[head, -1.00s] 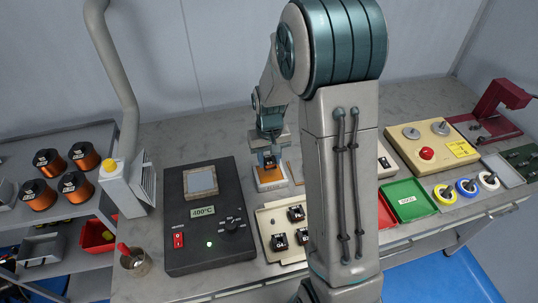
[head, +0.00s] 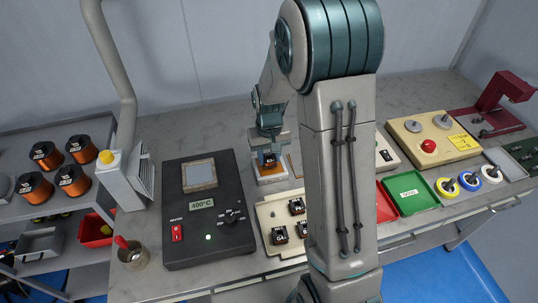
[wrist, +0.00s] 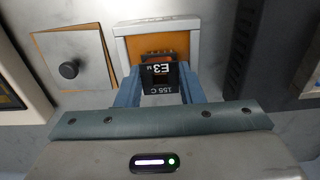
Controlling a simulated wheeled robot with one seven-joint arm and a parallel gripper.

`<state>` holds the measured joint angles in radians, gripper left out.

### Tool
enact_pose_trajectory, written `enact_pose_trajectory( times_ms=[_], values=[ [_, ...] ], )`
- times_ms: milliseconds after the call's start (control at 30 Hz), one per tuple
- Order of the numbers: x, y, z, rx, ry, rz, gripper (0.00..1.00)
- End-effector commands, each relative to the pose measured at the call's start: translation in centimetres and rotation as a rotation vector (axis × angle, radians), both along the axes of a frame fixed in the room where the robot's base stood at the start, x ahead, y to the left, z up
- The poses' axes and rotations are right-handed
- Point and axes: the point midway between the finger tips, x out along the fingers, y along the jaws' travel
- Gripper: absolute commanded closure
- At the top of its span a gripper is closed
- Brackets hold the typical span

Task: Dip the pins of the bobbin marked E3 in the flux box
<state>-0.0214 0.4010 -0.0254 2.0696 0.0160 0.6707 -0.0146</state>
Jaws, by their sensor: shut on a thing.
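My gripper (head: 269,150) points down at the flux box, a small white-rimmed box (head: 272,180) with an orange inside. In the wrist view my gripper (wrist: 160,88) is shut on a black bobbin (wrist: 161,76) marked E3, held between its two fingers. The bobbin is in front of the orange inside of the flux box (wrist: 122,42) and overlaps its near side. The bobbin's pins are hidden, so I cannot tell whether they touch the flux.
A lid-like plate with a black knob (wrist: 69,70) lies left of the box in the wrist view. A black solder unit (head: 208,225) reading 400°C stands left. A cream tray (head: 268,215) with several bobbins lies in front. A green tray (head: 410,192) is right.

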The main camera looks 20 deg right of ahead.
Motion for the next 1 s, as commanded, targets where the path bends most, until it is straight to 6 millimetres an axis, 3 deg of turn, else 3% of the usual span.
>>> enact_pose_trajectory(
  times_ms=[433, 1000],
  values=[
    [0.0, 0.0, -1.3, 0.0, 0.0, 0.0, 0.88],
    [0.0, 0.0, -1.2, 0.0, 0.0, 0.0, 0.88]
  ],
)
